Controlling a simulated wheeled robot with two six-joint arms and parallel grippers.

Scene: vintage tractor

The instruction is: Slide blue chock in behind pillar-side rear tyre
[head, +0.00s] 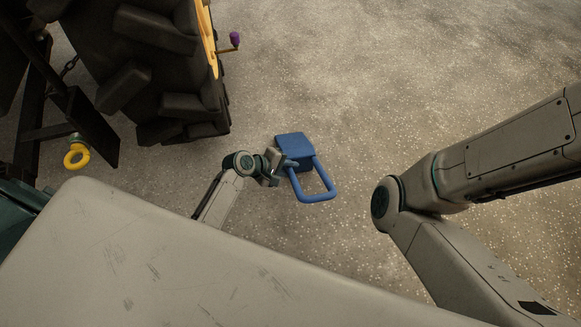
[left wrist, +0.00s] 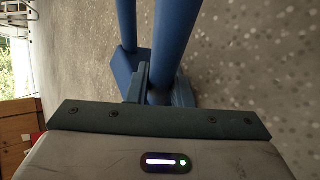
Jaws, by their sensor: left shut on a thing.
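The blue chock (head: 293,146) has a wedge-like block and a looped blue handle. My left gripper (head: 279,164) is shut on the handle, near where it meets the block. In the left wrist view the blue handle bars (left wrist: 168,40) rise from the chock in front of the gripper (left wrist: 158,92). The large black rear tyre (head: 160,70) with chunky lugs stands at upper left, and the chock is to its lower right with a gap of floor between. I cannot tell if the chock touches the floor. My right gripper is out of view.
A purple-knobbed stem (head: 235,40) sticks out beside the tyre's yellow rim (head: 208,40). Speckled floor (head: 370,80) is clear to the right. A wooden cabinet (left wrist: 18,130) shows in the left wrist view.

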